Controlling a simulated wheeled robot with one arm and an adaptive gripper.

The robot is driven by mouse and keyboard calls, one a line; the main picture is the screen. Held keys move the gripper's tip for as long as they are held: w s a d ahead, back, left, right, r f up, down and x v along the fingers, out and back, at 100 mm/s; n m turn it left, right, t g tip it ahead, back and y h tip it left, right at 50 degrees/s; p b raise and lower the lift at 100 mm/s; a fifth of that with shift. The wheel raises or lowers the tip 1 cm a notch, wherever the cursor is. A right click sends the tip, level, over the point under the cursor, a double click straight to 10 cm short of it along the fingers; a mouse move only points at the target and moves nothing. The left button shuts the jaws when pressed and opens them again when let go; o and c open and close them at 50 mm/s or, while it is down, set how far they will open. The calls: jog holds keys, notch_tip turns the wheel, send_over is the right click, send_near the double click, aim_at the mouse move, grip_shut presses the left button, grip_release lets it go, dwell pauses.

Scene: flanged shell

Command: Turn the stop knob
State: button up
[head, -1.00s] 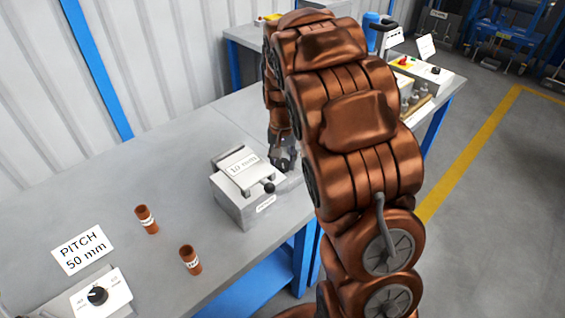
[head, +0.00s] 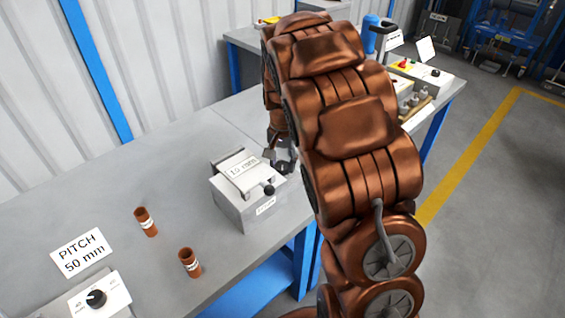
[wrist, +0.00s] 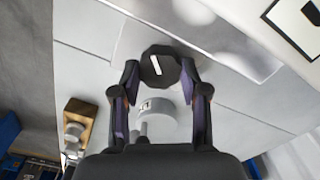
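In the wrist view a dark, many-sided knob (wrist: 160,66) with a white pointer line lies between the fingertips of my gripper (wrist: 160,76). The fingers stand open, one on each side of the knob and close to its edges; I cannot tell if they touch it. A grey round part (wrist: 147,118) shows just below the knob in that view. No label naming the stop knob is readable.
A white box with another black dial (head: 96,298) and a "PITCH 50 mm" sign (head: 82,252) are front left. A far panel has a red button (head: 404,64) and black knob (head: 435,72).

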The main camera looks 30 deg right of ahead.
aim_at(283, 167)
jog(key=o, duration=0.4)
jog(key=shift+c, duration=0.2)
notch_tip(283, 167, up, 12)
dwell(0.5)
jog(key=shift+s, duration=0.1)
jog(key=s+a+r+n+p, duration=0.1)
jog(key=s+a+n+p, duration=0.1)
jog(key=s, duration=0.9)
jog(key=s+a+r+n+g+p, duration=0.1)
jog(key=s+a+n+p, duration=0.2)
jog(key=s+a, duration=0.3)
jog(key=s+a+r+n+p, duration=0.1)
jog(key=s+a+n+p, duration=0.2)
jog(key=s, duration=1.3)
jog(key=shift+a+n+g, duration=0.4)
jog(key=shift+a+n, duration=0.1)
jog(key=shift+n, duration=0.1)
